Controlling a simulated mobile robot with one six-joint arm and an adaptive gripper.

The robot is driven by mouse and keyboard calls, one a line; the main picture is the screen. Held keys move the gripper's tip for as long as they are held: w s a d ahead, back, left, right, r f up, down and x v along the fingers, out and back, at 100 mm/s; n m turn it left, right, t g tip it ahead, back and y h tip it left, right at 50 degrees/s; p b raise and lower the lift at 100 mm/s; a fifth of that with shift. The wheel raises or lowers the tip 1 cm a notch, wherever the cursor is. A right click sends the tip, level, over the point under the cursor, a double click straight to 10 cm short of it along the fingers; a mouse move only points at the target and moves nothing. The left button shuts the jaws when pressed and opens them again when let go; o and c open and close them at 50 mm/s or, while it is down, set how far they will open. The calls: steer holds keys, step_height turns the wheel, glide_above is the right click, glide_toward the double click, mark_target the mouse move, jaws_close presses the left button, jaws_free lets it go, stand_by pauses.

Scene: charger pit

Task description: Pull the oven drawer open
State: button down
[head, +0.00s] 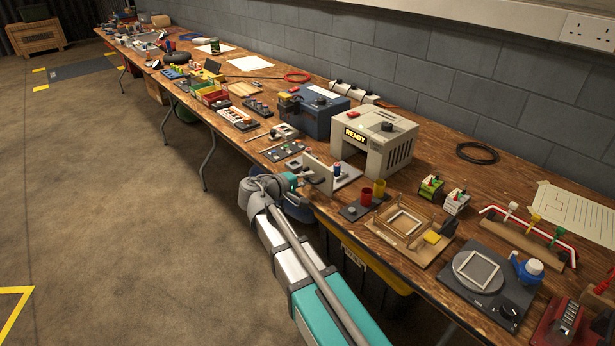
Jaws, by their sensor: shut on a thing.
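The oven appears to be the beige box (380,142) with a lit READY sign, on the workbench right of centre. In front of it is the drawer, with an upright beige front panel (318,173) and a tray behind it that carries a small blue item (337,170). The drawer looks pulled out from the oven. My gripper (304,178) is at the near side of the panel, level with its middle, and appears shut on the drawer's handle. The handle and fingertips are small and partly hidden by my wrist.
A blue machine (312,110) stands left of the oven. A black bin with a yellow rim (352,256) is under the bench. The floor at left is clear.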

steer(key=shift+s+d, duration=0.1)
steer(key=shift+d, duration=0.05)
steer(key=c, duration=0.7)
jaws_free()
